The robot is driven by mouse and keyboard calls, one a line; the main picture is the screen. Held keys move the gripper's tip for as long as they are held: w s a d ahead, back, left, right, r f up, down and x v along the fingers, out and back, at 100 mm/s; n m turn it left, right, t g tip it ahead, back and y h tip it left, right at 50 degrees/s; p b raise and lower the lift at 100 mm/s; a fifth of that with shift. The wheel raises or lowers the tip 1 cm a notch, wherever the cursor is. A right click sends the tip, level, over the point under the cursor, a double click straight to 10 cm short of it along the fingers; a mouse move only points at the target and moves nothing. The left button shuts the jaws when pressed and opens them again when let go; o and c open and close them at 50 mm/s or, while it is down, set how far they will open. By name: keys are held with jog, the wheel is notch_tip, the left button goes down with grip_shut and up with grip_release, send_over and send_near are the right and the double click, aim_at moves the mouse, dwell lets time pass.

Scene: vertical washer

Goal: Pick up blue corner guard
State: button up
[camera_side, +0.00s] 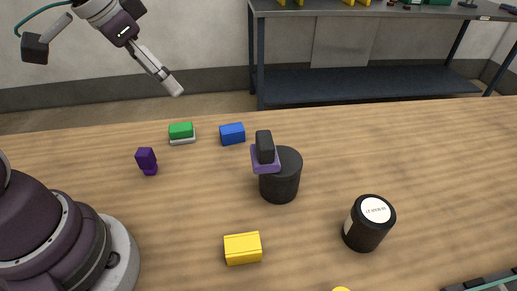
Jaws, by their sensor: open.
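The blue corner guard (232,134) is a small blue block lying on the wooden table, towards the back, just right of a green block. My gripper (175,88) is in the air at the upper left, above and left of the blue block and well apart from it. It is open with nothing between its fingers; it shows nearly side-on, so one finger largely hides the other.
A green block (181,130) with a pale base and a purple piece (147,160) lie left. A yellow block (243,248) and labelled black jar (369,224) are in front.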

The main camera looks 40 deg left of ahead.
jog(key=w+a+f+m, duration=0.2)
jog(key=w+f, duration=0.2)
jog(key=w, duration=0.3)
jog(key=m+g+h, duration=0.1)
jog(key=m+h, duration=0.1)
jog(key=m, duration=0.1)
send_near(230, 128)
jog(key=x, duration=1)
jog(key=shift+f, duration=0.25)
jog(key=c, duration=0.9)
jog(key=shift+c, duration=0.2)
